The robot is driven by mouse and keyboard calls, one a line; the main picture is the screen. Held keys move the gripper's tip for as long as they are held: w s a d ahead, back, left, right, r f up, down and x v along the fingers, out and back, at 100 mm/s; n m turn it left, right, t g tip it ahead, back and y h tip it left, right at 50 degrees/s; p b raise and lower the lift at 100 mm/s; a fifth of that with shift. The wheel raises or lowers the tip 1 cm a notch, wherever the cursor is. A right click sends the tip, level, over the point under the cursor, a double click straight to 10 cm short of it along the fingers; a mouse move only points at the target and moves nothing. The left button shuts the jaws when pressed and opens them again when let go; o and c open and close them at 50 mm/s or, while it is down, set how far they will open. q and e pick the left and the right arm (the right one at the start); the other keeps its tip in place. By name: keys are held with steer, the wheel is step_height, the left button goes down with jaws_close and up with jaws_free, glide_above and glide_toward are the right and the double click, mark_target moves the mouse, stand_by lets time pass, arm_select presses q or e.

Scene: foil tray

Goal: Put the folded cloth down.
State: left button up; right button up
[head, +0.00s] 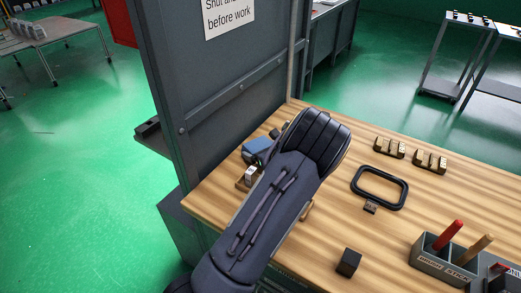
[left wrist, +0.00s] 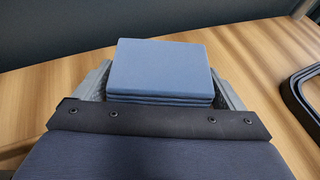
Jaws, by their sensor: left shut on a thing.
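The folded cloth (head: 257,148) is a blue, layered, flat stack near the left edge of the wooden table (head: 320,225). In the left wrist view the cloth (left wrist: 160,68) sits level between the two grey fingers of my left gripper (left wrist: 160,88), which is shut on it. In the head view my dark left arm hides most of the gripper (head: 254,160) and part of the cloth. I cannot tell whether the cloth's underside touches the table. My right gripper is not in view.
A black ring-shaped frame (head: 379,188) lies to the right of my arm; it also shows in the left wrist view (left wrist: 302,92). Brass blocks (head: 390,148), a black cube (head: 348,262) and a labelled holder (head: 432,262) with upright handles stand on the table. A grey panel (head: 225,95) rises behind.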

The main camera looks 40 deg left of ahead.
arm_select(q)
steer(key=shift+f, duration=0.2)
steer(key=o, duration=0.7)
steer(key=shift+s, duration=0.15)
steer(key=shift+d, duration=0.1)
steer(key=shift+r, duration=0.15)
steer(key=shift+r+p, duration=0.45)
steer(key=shift+p, duration=0.15)
steer(key=v, duration=1.1)
steer(key=shift+d+r+b, duration=0.2)
steer(key=shift+d+b, duration=0.15)
